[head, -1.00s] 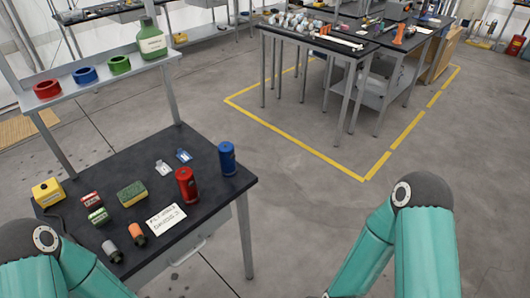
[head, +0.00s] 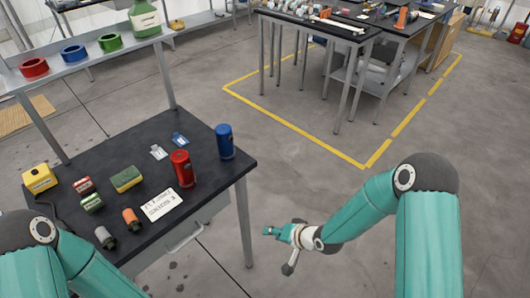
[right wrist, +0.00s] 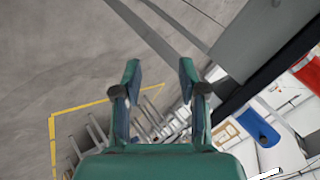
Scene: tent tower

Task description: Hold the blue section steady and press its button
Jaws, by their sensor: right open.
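The blue section (head: 225,141) is an upright blue cylinder at the right back corner of the dark table (head: 170,125). I cannot make out a button on it. My right gripper (head: 275,246) is open and empty, in front of and to the right of the table's right edge, apart from the blue section. Its two teal fingers (right wrist: 160,70) stand apart in the wrist view. My left arm enters at the lower left; its gripper is out of view.
A red cylinder (head: 182,168) stands just left of the blue one. A white note (head: 161,204), a sponge (head: 126,178) and small coloured items lie on the table. A shelf with coloured rings (head: 74,53) stands behind.

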